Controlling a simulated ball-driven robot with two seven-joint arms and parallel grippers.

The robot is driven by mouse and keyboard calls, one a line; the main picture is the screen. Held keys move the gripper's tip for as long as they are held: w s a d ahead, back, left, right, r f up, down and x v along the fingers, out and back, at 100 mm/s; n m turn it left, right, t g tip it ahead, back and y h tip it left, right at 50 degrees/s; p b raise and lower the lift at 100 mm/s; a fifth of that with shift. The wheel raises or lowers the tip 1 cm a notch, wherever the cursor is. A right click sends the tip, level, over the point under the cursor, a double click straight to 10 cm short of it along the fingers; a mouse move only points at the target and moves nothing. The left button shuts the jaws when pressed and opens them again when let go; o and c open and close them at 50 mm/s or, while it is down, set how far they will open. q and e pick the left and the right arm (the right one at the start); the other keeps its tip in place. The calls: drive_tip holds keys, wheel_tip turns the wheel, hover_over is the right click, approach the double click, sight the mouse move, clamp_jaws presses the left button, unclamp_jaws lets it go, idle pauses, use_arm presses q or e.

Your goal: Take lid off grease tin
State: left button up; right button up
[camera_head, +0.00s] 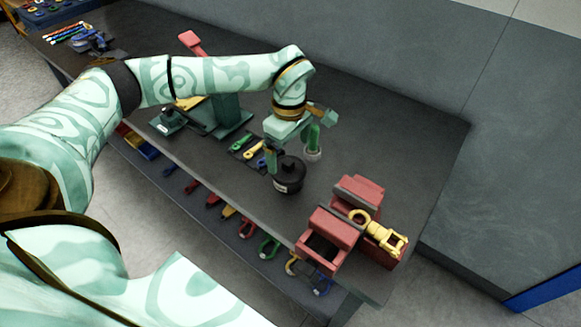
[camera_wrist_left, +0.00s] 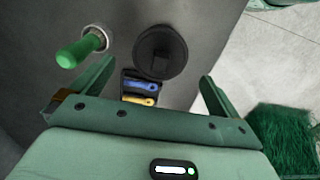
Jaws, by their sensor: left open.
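The grease tin (camera_head: 288,185) is a dark round tin with a pale label, standing upright on the bench. Its black lid (camera_head: 291,163) is on top, with a small raised block. The lid also shows face-on in the left wrist view (camera_wrist_left: 160,48). My left gripper (camera_head: 291,148) is open and empty, close above the tin. In the left wrist view its fingers (camera_wrist_left: 156,80) are spread wide, and the lid lies beyond them, roughly between their lines. I see no contact. My right gripper is in neither view.
A green-handled tool (camera_head: 313,139) in a metal ring stands close beside the tin. A red vise (camera_head: 331,228) with a yellow shackle (camera_head: 379,232) is at the bench's right end. Small coloured tools (camera_head: 254,149) lie left of the tin. The bench behind is clear.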

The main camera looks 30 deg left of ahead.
sight(288, 162)
use_arm(q)
wheel_tip(288, 162, down, 5)
drive_tip(key=shift+a+f+b, duration=0.1)
drive_tip(key=shift+a+b, duration=0.05)
drive_tip(key=shift+b, duration=0.35)
drive_tip(key=c, duration=0.9)
drive_tip(key=shift+o, duration=0.2)
